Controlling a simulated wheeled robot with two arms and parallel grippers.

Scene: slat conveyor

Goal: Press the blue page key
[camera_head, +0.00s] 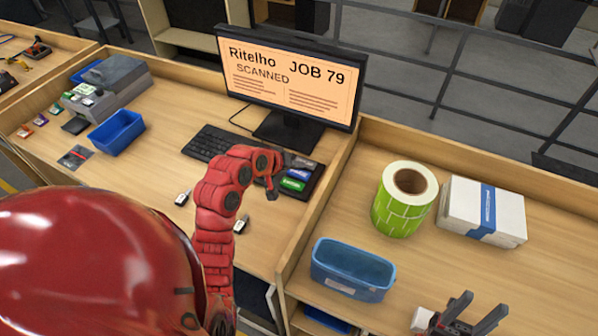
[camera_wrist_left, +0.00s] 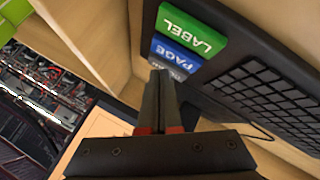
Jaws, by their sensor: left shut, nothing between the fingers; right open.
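The blue PAGE key (camera_head: 299,174) sits on a dark key panel in front of the monitor, between the green LABEL key (camera_head: 292,184) and a grey key. In the left wrist view the blue key (camera_wrist_left: 177,55) shows beside the green one (camera_wrist_left: 191,35), and the grey key (camera_wrist_left: 166,72) is partly covered by my fingertips. My left gripper (camera_head: 272,193) is shut and empty, at the panel's left side. In the wrist view its tips (camera_wrist_left: 160,74) appear near the blue key's edge; I cannot tell whether they touch anything. My right gripper (camera_head: 470,306) is open and empty at the lower right.
A wooden divider separates the right bench, with a green label roll (camera_head: 402,205), a white stack (camera_head: 482,212) and a blue bin (camera_head: 351,272).

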